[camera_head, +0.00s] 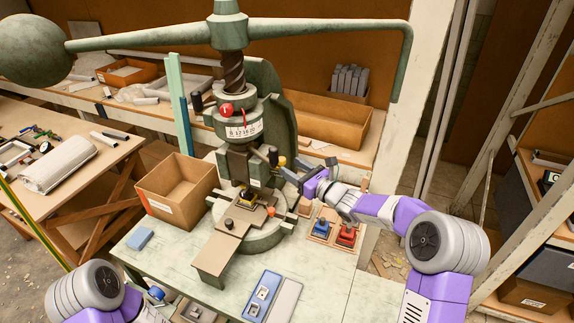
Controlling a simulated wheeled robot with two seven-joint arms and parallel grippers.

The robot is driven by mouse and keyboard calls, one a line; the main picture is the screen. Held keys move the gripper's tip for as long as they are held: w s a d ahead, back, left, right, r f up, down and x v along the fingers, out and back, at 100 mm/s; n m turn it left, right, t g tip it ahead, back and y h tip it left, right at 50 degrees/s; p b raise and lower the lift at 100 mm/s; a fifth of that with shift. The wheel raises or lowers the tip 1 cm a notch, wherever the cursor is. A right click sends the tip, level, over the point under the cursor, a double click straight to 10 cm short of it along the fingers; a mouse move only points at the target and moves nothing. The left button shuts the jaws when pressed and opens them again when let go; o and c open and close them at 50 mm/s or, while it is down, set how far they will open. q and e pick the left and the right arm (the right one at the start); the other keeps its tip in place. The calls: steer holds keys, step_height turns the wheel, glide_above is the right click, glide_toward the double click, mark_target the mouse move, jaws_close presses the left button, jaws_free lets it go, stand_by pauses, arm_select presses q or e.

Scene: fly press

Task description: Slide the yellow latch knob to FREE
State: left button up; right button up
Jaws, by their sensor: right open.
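The green fly press (262,110) stands on the bench, and the yellow latch knob (282,161) shows as a small yellow spot on the right side of its ram. My right gripper (299,170) is open, close to the right of the knob. Its dark fingers reach left towards the press. I cannot tell whether a finger touches the knob. The FREE marking is too small to read. My left arm shows at the lower left, and its gripper is not in view.
An open cardboard box (176,190) stands left of the press. A wooden tray (322,238) with blue and red parts lies below my right wrist. A blue block (139,238) and a blue plate (261,296) lie on the bench (330,275). The long press handle (330,25) crosses above.

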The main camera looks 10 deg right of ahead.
mark_target(285, 163)
steer(key=shift+x, duration=1.6)
steer(key=shift+c, duration=0.4)
jaws_close()
